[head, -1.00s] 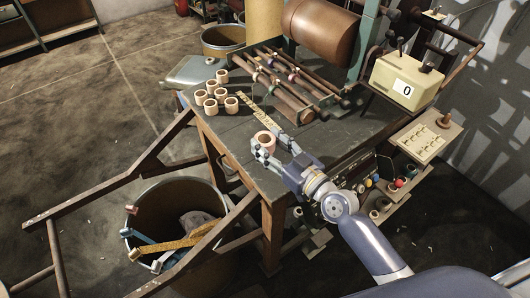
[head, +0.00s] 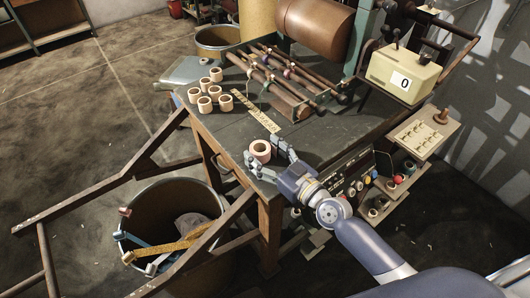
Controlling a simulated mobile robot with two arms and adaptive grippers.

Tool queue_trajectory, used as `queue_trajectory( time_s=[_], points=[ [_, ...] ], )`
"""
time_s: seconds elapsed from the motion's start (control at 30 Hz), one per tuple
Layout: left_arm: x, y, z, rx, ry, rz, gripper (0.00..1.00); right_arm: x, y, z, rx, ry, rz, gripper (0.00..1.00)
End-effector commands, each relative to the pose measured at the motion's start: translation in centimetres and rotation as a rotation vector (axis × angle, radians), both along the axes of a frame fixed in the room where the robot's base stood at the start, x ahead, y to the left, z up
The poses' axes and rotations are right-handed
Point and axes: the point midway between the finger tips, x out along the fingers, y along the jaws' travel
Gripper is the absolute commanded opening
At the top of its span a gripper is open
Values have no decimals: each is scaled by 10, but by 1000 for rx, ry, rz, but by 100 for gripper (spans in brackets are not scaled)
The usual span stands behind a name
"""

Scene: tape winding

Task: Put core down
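A pale pink ring-shaped core (head: 261,150) stands upright on the dark workbench (head: 185,160) near its front edge, in the head view. My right gripper (head: 262,149) is at the core, with one finger on its left front side and the other on its right. The fingers look spread, and a narrow gap shows at the right finger. The core's lower left side is partly hidden by the near finger. My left gripper is out of view.
Several similar cores (head: 225,102) stand further back left on the bench. A yellow measuring strip (head: 263,120) lies behind the core. Rods on a rack (head: 290,75) and a counter box (head: 402,75) stand beyond. A bin (head: 172,193) is below left.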

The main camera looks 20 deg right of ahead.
Motion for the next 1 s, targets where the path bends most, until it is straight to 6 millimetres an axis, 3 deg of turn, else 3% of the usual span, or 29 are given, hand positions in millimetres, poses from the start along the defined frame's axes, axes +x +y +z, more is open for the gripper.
queue_trajectory(
  time_s=[0.37, 0.8, 1.0],
  points=[
    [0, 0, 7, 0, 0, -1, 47, 0, 0, 8, 1, 0, 0, 66],
    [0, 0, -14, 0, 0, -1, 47, -79, -38, 3, -4, 3, 2, 66],
    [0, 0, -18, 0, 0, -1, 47, -100, -49, 5, -3, 1, 1, 66]
  ],
)
